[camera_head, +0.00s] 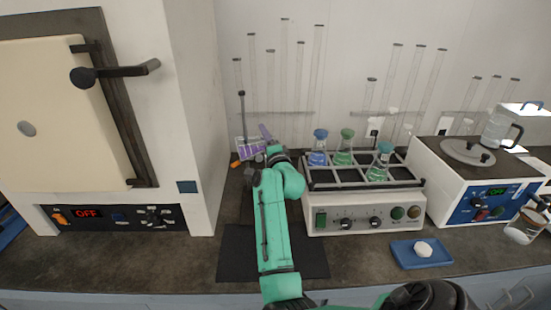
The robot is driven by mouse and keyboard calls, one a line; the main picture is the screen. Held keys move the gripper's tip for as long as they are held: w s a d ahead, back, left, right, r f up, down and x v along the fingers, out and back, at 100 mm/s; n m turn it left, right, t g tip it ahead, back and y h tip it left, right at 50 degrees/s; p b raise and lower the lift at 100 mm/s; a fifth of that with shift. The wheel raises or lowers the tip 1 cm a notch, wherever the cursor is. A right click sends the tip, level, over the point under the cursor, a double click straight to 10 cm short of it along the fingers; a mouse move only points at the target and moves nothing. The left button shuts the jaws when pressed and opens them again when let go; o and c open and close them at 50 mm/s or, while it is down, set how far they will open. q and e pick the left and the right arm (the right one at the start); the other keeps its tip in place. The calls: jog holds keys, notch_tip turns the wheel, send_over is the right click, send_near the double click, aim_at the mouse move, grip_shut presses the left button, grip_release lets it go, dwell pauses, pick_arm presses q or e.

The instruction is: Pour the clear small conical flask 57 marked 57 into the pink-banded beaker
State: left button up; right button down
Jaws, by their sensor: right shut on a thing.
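My right gripper (261,159) is at the far end of my green arm, at the back of the bench between the oven and the water bath. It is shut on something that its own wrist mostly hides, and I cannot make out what. A clear thing with purple-pink marks (248,149) shows just beyond the gripper. I cannot tell whether it is the pink-banded beaker, or whether they touch. I cannot read the number 57 on any vessel. My left gripper is out of view.
A water bath with a rack (362,211) holds blue- and green-stoppered flasks right of my arm. A blue tray (406,256) with a white lump lies in front. The oven (180,95) walls off the left. A hotplate (470,180) and a glass vessel (522,231) are right.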

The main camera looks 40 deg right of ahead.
jog(key=shift+s+r, duration=0.1)
dwell(0.5)
jog(key=shift+d, duration=0.1)
jog(key=shift+m+p, duration=0.3)
dwell(0.4)
dwell(0.5)
jog(key=shift+d+r+m+h+p, duration=0.1)
jog(key=shift+r+m+h+p, duration=0.05)
jog(key=shift+m+p, duration=0.45)
jog(key=shift+d+r+m+h+p, duration=0.1)
jog(key=shift+m+h+p, duration=0.05)
jog(key=shift+m+p, duration=0.4)
dwell(2.0)
